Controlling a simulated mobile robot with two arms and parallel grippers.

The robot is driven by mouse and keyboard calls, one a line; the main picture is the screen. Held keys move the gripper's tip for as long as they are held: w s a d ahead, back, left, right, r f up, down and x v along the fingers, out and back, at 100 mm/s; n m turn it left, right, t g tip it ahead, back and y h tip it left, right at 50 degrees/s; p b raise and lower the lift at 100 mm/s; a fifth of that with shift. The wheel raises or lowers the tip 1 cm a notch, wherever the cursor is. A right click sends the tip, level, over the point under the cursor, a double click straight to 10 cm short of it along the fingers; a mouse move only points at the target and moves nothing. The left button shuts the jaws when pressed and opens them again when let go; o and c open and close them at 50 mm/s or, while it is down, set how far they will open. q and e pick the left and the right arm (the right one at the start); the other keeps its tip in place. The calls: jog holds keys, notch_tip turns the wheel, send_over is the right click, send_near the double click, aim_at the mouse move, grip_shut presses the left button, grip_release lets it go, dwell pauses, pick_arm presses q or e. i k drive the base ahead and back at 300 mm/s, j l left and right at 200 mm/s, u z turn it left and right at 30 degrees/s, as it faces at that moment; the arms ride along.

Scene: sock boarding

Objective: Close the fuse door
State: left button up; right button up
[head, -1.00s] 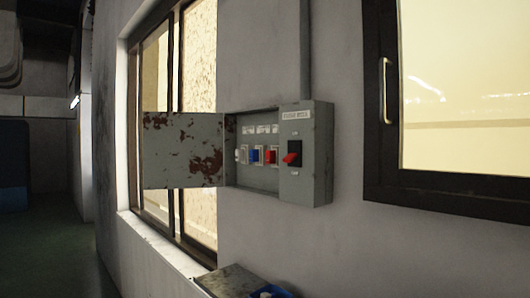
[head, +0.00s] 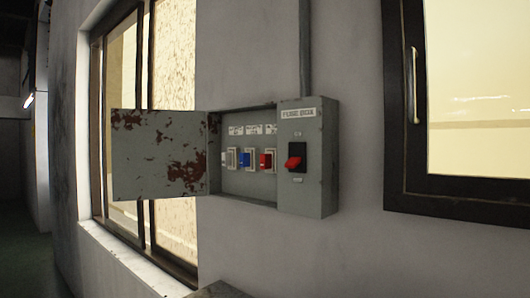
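The grey fuse box (head: 308,190) is mounted on the wall in the middle of the head view. Its fuse door (head: 150,150), grey with rusty patches, stands wide open to the left, hinged at the left side of the box. Inside the open compartment are white, blue and red fuses (head: 245,159) under small white labels. A red switch (head: 295,162) sits on the closed right part of the box, below a "FUSE BOX" label. Neither of my grippers shows in the head view.
A window (head: 175,130) with a sill lies behind the open door on the left. A dark-framed window (head: 395,150) with a handle is on the right. A conduit (head: 304,50) runs up from the box. A surface edge (head: 218,291) shows at the bottom.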

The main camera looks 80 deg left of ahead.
aim_at(157, 154)
jog(key=k+j, duration=0.25)
jog(key=j, duration=0.2)
jog(key=k+j, duration=0.2)
jog(key=j, duration=0.3)
jog(key=k+j, duration=0.25)
jog(key=j, duration=0.2)
jog(key=k+j, duration=0.2)
jog(key=j, duration=0.3)
jog(key=k+j, duration=0.25)
jog(key=j, duration=0.2)
jog(key=k+j, duration=0.2)
jog(key=j, duration=0.3)
jog(key=k+j, duration=0.25)
jog(key=j, duration=0.2)
jog(key=k+j, duration=0.25)
jog(key=j, duration=0.25)
